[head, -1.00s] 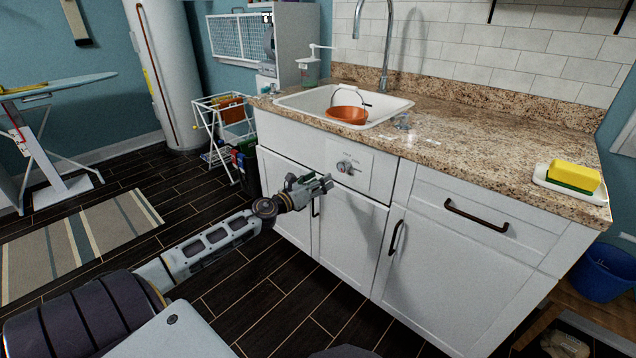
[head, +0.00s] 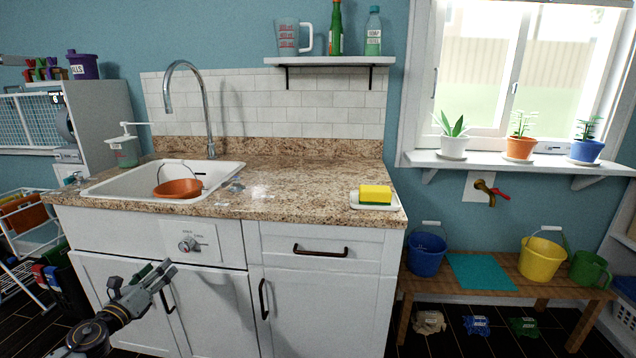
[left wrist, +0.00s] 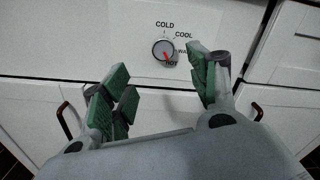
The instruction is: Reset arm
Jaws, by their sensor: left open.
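My left gripper (head: 152,280) is in front of the white sink cabinet, below and to the left of the temperature dial (head: 189,244). It is open and empty, with its green-padded fingers apart in the left wrist view (left wrist: 165,90). The dial also shows in the left wrist view (left wrist: 163,51), between and beyond the fingertips, with its red mark toward HOT. The fingers appear apart from the dial. My right gripper is in neither view.
A wooden bench (head: 480,275) with buckets stands right. Drying rack (head: 25,235) stands left. Cabinet handles (head: 263,299) stick out.

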